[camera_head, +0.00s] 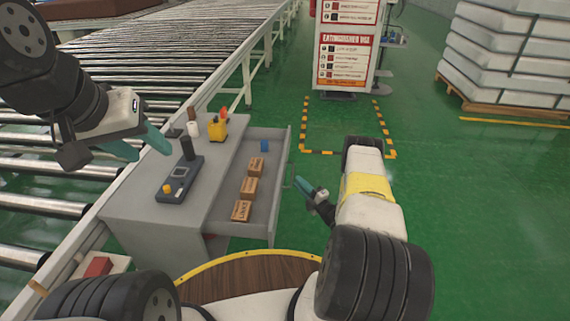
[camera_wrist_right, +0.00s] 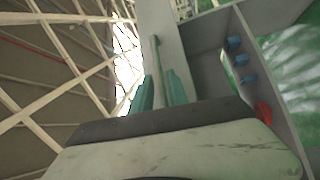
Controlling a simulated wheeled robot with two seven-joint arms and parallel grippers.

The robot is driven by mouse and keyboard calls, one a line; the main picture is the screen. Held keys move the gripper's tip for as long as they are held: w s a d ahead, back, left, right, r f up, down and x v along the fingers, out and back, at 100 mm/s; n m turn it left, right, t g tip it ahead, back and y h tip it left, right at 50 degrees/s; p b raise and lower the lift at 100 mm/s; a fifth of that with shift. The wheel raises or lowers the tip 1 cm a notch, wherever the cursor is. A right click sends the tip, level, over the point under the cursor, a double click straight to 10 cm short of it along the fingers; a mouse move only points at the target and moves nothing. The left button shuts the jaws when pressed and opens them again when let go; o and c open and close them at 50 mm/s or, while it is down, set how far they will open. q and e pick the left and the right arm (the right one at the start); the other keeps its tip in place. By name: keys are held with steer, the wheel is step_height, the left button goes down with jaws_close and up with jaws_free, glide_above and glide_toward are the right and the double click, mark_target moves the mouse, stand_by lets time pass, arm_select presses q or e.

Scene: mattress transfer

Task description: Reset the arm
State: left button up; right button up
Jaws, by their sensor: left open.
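My left gripper (camera_head: 146,147) is open and empty, with its teal fingers spread above the left side of the grey cabinet (camera_head: 160,217). My right gripper (camera_head: 307,187) is beside the cabinet's pulled-out drawer (camera_head: 263,217), to the right of its front. Its teal fingers (camera_wrist_right: 160,90) stand apart in the right wrist view, with a thin greenish bar, seemingly the drawer handle (camera_wrist_right: 157,55), showing between them. In the head view the fingers look clear of the drawer front. The drawer holds several small brown boxes (camera_head: 249,187) and a blue item (camera_head: 264,146).
On the cabinet top are a dark device (camera_head: 179,180), a yellow item (camera_head: 217,130) and small bottles. A roller conveyor (camera_head: 170,45) runs along the left. A sign stand (camera_head: 345,50) and stacked white mattresses (camera_head: 510,55) stand behind. Green floor (camera_head: 480,200) at right is clear.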

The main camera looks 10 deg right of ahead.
steer(key=v, duration=0.2)
steer(key=shift+s+d+f, duration=0.1)
steer(key=shift+s, duration=0.15)
